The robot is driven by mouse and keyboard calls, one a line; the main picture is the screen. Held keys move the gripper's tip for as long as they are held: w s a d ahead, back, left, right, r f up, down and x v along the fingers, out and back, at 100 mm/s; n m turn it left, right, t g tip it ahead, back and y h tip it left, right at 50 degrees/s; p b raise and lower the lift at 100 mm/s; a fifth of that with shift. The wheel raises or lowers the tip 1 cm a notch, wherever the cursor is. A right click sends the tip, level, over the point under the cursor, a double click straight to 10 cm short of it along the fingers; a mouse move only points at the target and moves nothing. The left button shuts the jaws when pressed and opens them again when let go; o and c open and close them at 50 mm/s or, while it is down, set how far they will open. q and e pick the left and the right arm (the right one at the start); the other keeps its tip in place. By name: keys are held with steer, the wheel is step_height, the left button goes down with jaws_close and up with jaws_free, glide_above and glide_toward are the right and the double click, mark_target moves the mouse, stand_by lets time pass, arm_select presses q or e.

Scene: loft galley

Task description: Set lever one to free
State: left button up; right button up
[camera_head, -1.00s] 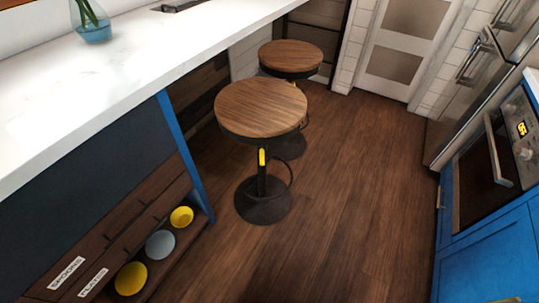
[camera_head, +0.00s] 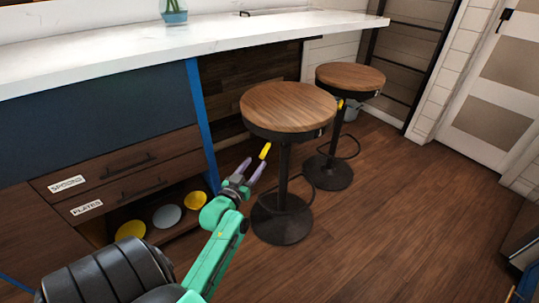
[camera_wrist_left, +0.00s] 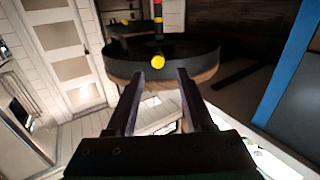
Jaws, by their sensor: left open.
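The near stool (camera_head: 290,108) has a round wooden seat on a black stem. A lever with a yellow tip (camera_head: 264,151) sticks out below its seat, slanting down to the left. My left gripper (camera_head: 255,164) is open, its purple fingers just below the yellow tip. In the left wrist view, the stool appears upside down and the round yellow tip (camera_wrist_left: 158,60) shows between and beyond the open fingers (camera_wrist_left: 157,74). I see no contact. The far stool (camera_head: 350,77) also has a yellow-tipped lever (camera_head: 340,103). No number or "free" mark is readable. My right gripper is not in view.
A white counter (camera_head: 200,40) runs above the stools. Drawers labelled spoons (camera_head: 67,184) and plates (camera_head: 87,207) stand at left, above a shelf with bowls (camera_head: 167,216). A blue post (camera_head: 203,125) is left of the near stool.

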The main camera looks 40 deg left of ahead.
mark_target(265, 152)
arm_select(q)
steer(key=b+x, duration=0.1)
steer(key=x, duration=0.6)
steer(key=shift+w, duration=0.35)
steer(key=shift+w+a, duration=0.1)
steer(key=shift+w, duration=0.2)
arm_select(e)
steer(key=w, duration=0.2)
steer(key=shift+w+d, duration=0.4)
arm_select(q)
steer(key=shift+c, duration=0.4)
jaws_close()
steer(key=shift+f, duration=0.1)
